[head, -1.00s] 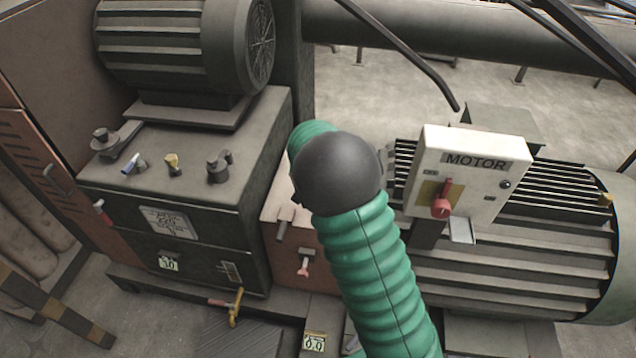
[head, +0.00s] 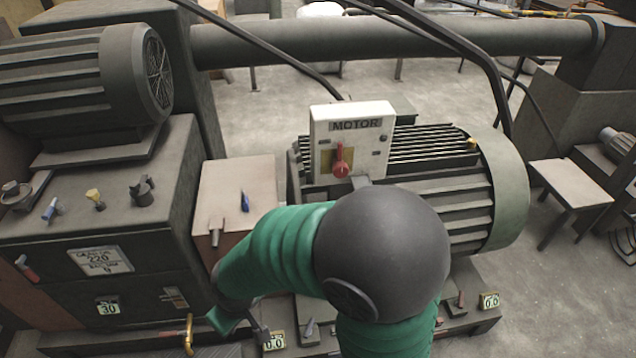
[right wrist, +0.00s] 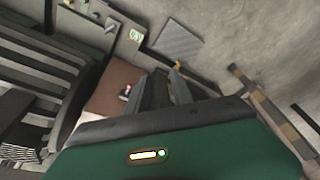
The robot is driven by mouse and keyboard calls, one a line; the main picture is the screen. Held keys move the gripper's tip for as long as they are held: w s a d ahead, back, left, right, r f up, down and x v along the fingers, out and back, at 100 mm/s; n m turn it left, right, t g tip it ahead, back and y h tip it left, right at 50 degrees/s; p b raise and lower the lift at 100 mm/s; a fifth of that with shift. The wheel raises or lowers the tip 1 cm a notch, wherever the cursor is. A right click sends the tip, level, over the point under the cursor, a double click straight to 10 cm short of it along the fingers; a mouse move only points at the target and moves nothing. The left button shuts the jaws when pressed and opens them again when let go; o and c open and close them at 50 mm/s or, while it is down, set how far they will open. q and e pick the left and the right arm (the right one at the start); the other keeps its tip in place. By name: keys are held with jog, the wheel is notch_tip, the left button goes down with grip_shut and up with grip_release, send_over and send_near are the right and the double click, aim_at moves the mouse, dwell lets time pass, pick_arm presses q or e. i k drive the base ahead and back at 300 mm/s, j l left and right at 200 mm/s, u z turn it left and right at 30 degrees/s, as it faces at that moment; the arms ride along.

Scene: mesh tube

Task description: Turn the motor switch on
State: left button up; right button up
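The motor switch is a red knob (head: 341,168) with a lever pointing up, on a white box (head: 375,118) labelled MOTOR in the head view. The box stands in front of the finned motor (head: 470,205). My right arm's green sleeve and dark elbow lie just below and in front of the box. My right gripper (head: 240,322) is low and left of the switch, well apart from it and partly hidden by my arm. In the right wrist view, its two dark fingers (right wrist: 168,75) look parted, with nothing seen between them. My left gripper is out of view.
A dark machine cabinet (head: 150,235) with several levers stands at the left. A low box (head: 240,185) with a small blue lever is between it and the motor. A thick pipe (head: 400,38) and slanting dark bars run behind. Open floor (head: 270,105) lies behind the switch box.

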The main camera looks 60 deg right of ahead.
aim_at(340, 169)
jog(key=z, duration=0.4)
jog(key=i+l+z, duration=0.1)
jog(key=z, duration=0.3)
jog(key=i+z, duration=0.1)
jog(key=z, duration=0.3)
jog(key=l+z, duration=0.1)
jog(key=z, duration=0.35)
jog(key=i+z, duration=0.1)
jog(key=z, duration=0.3)
